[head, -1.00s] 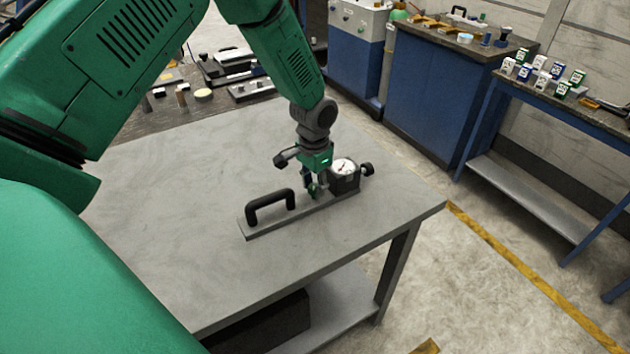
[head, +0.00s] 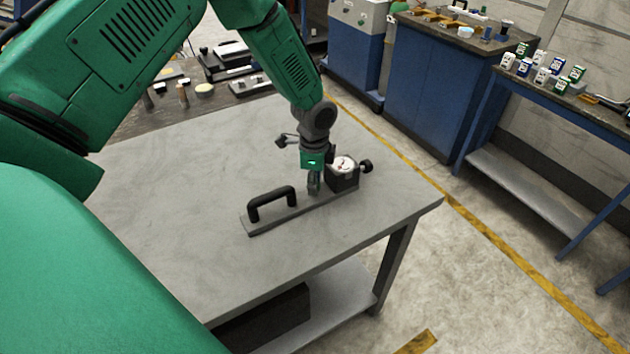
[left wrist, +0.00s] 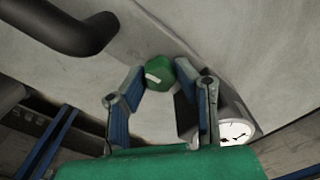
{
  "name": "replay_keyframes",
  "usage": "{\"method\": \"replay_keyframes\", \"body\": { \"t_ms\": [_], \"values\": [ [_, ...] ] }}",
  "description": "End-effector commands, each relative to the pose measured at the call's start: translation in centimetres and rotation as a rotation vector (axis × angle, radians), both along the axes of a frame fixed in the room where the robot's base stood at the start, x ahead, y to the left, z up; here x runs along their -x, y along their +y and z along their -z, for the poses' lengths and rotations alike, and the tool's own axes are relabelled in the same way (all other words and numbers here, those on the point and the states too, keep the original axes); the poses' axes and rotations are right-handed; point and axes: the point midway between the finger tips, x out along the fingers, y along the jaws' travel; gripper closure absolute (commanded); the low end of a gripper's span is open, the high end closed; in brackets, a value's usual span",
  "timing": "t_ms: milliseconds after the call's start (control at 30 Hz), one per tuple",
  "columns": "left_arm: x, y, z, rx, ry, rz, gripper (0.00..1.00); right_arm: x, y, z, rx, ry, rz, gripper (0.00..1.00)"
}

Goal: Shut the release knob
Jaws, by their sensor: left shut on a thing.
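The release knob (left wrist: 160,73) is a small green knob with a white mark, on a grey base plate (head: 283,220) on the table. In the left wrist view it sits between the fingertips of my left gripper (left wrist: 158,80). In the head view my left gripper (head: 314,188) points down at the plate, between the black handle and the gauge, and hides the knob. The gripper is shut on the knob. The white mark lies slanted across it in the left wrist view. My right gripper is in neither view.
A black arched handle (head: 271,203) stands on the plate to the left. A black block with a white dial gauge (head: 344,165) and a black side knob (head: 366,166) stands to the right. The grey table (head: 170,215) is clear around the plate.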

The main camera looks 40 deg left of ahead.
Motion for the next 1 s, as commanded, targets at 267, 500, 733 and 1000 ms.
{"method": "replay_keyframes", "body": {
  "t_ms": [267, 500, 733, 1000],
  "values": [
    [0.14, 0.09, 0.14, -0.001, 0.004, 0.097, 1.0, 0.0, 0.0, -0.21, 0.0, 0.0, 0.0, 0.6],
    [0.15, 0.1, 0.16, -0.001, 0.004, 0.119, 1.0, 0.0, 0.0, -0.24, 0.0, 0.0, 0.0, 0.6],
    [0.16, 0.09, 0.17, -0.001, 0.004, 0.12, 1.0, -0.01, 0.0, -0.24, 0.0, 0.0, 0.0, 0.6],
    [0.12, 0.06, 0.11, -0.001, 0.003, 0.119, 0.54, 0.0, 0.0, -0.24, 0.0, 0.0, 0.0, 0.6]
  ]
}}
